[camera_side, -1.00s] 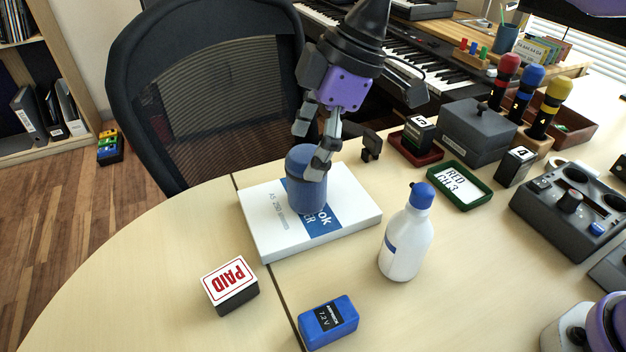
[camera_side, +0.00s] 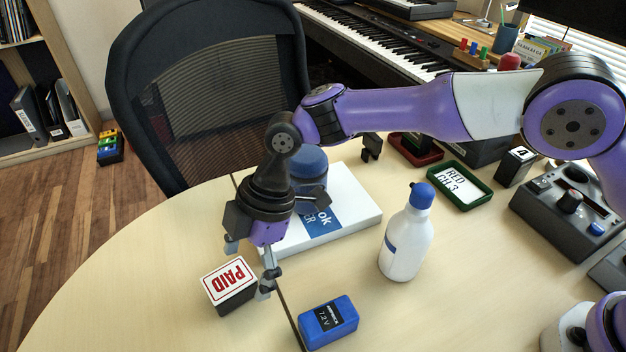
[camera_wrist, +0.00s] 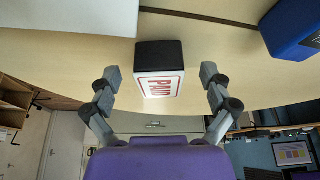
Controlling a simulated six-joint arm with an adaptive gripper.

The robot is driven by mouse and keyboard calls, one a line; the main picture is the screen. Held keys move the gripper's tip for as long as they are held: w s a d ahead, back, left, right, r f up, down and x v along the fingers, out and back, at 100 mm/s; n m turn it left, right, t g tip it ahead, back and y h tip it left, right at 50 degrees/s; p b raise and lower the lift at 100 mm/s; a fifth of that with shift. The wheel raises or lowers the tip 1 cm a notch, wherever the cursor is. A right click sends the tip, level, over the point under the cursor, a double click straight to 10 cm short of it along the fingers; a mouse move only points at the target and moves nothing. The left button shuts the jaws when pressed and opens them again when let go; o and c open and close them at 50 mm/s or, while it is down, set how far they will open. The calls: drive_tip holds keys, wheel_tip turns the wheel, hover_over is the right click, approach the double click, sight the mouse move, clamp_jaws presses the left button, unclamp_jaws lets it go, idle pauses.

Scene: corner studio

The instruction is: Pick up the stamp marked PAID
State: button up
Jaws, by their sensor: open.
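The PAID stamp (camera_side: 231,286) is a small block with a dark body and a white top lettered in red. It sits on the table at the front left in the side view. In the wrist view the stamp (camera_wrist: 160,72) lies between my two spread fingers, with a gap on each side. My gripper (camera_side: 250,266) is open and empty, pointing down just above and slightly behind the stamp. In the wrist view my gripper (camera_wrist: 160,82) shows both fingertips level with the stamp's sides.
A blue battery (camera_side: 328,322) lies right of the stamp. A white box (camera_side: 350,205) with a blue canister (camera_side: 309,163) on it stands behind. A white bottle (camera_side: 405,245) with a blue cap stands to the right. The table left of the stamp is clear.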

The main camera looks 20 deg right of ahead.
drive_tip(key=shift+x, duration=0.85)
drive_tip(key=c, duration=1.3)
drive_tip(key=shift+o, duration=0.2)
